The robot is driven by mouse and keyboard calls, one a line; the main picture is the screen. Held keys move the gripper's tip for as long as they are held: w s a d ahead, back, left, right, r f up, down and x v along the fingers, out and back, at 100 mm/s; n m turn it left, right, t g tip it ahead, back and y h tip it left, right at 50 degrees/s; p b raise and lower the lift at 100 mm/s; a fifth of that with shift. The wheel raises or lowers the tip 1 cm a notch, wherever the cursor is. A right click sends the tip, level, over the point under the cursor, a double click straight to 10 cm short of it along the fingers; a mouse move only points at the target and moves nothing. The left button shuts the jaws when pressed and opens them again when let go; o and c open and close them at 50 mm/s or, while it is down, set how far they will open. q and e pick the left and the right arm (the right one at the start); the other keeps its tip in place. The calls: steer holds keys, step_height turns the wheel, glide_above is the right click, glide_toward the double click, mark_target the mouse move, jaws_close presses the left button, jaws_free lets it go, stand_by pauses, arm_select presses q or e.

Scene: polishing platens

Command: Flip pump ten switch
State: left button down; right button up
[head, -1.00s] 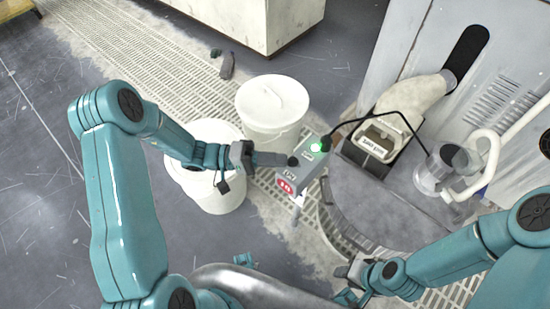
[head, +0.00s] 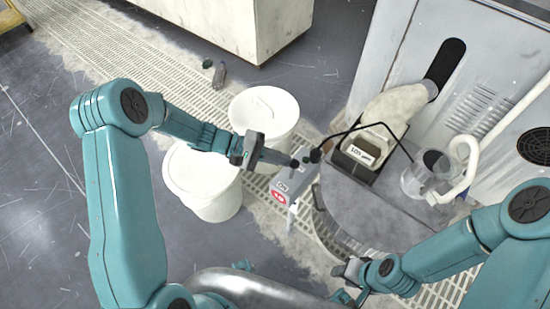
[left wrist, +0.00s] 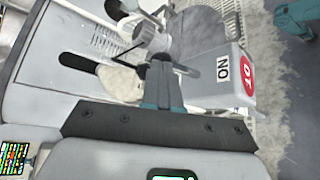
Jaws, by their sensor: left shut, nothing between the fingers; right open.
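The pump ten switch box (head: 297,178) is grey, with an ON label and a red round label reading 10. It stands in front of the round grey platen housing. In the left wrist view the box (left wrist: 225,93) is at the right, and a short grey lever with a dark end (left wrist: 193,72) sticks out from it towards my fingers. My left gripper (head: 288,160) is shut and empty, its fingertips at the top of the box close to the lever. Contact cannot be told. The lamp on top looks dark. My right gripper (head: 345,271) is open and empty, low in front of the housing.
A labelled container (head: 366,150) and a clear beaker (head: 425,178) are on the grey housing (head: 385,215).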

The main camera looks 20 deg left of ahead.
arm_select(q)
steer(key=shift+w+d+r+n+g+y, duration=0.1)
steer(key=shift+w+d+n+g+y, duration=0.15)
steer(key=shift+w+n+y, duration=0.2)
steer(key=shift+a, duration=0.1)
steer(key=shift+r+p, duration=0.5)
steer(key=shift+r, duration=0.25)
